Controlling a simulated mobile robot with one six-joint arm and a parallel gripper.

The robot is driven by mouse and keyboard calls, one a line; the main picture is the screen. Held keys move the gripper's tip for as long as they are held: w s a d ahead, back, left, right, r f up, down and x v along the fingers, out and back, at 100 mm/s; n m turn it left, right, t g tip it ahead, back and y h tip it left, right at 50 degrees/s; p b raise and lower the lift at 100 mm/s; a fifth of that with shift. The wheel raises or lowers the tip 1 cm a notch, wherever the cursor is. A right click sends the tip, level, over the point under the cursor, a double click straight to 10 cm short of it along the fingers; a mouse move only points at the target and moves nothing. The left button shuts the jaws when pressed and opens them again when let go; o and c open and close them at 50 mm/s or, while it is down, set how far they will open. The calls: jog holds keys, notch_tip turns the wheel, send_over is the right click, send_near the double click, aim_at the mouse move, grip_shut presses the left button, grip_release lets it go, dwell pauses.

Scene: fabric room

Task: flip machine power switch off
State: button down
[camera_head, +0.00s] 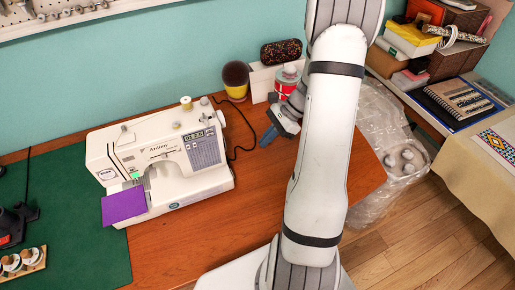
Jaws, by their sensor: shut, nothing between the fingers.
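The white sewing machine (165,150) stands on the wooden table (205,240), at the left of the head view. It has a lit display and a grid of buttons on its front right. A purple cloth (124,205) lies at its needle end. I cannot make out the power switch; the machine's right end is seen only edge-on. My gripper (266,138) is shut and empty, pointing down and left, to the right of the machine and apart from it. My white arm hides part of the table behind it.
A black cable (240,150) runs from the machine's right side toward the back. A brown-topped yellow pot (236,80) and a red-and-white container (287,82) stand near the wall. A green mat (80,250) lies left; the front table area is clear.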

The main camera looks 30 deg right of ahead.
jog(key=shift+d+r, duration=0.1)
jog(key=shift+r, duration=0.1)
jog(key=s+b, duration=0.1)
jog(key=b, duration=0.3)
jog(key=s+f+h+b, duration=0.1)
jog(key=b, duration=0.2)
jog(key=shift+d+f+b, duration=0.15)
jog(key=shift+f+b, duration=0.1)
jog(key=shift+b, duration=0.1)
